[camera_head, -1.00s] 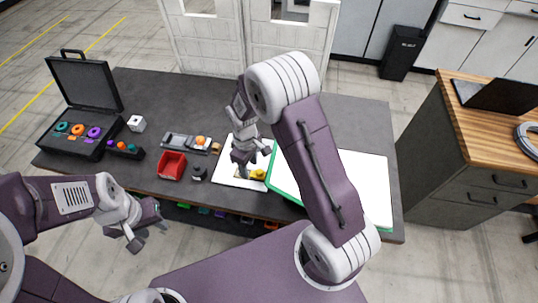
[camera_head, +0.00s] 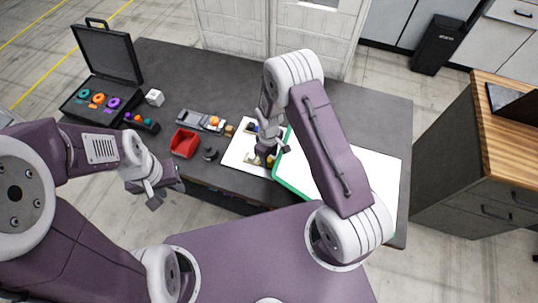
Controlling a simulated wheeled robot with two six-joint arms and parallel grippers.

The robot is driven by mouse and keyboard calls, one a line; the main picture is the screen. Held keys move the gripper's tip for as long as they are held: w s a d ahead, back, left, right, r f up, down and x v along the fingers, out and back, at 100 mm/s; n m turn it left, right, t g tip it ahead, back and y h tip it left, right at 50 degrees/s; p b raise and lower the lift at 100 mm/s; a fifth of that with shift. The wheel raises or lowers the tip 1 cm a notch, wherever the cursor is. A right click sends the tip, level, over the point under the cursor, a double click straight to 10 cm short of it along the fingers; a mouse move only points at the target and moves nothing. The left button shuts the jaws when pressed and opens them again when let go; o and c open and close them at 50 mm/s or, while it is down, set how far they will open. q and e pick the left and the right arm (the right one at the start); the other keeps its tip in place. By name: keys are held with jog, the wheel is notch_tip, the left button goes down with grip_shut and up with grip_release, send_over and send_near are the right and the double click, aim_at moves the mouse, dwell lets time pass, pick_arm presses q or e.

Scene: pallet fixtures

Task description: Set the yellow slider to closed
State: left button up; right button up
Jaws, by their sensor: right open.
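A small yellow piece (camera_head: 270,161), which looks like the yellow slider, shows on the white board (camera_head: 236,157) at the middle of the table. My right gripper (camera_head: 266,157) is open and points down right at it, covering part of it. I cannot tell whether the fingers touch it, nor which position the slider is in. My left gripper (camera_head: 165,198) is open and empty, apart from everything, in front of the table's near edge.
A red bin (camera_head: 184,143), a dark round knob (camera_head: 210,154) and a grey fixture with an orange ball (camera_head: 214,121) stand left of the board. An open black case (camera_head: 106,55) is at far left. A green-edged white panel (camera_head: 372,170) lies right.

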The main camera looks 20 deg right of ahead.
jog(key=shift+s+a, duration=0.15)
jog(key=shift+a, duration=0.1)
jog(key=shift+d, duration=0.1)
grip_shut()
dwell(1.1)
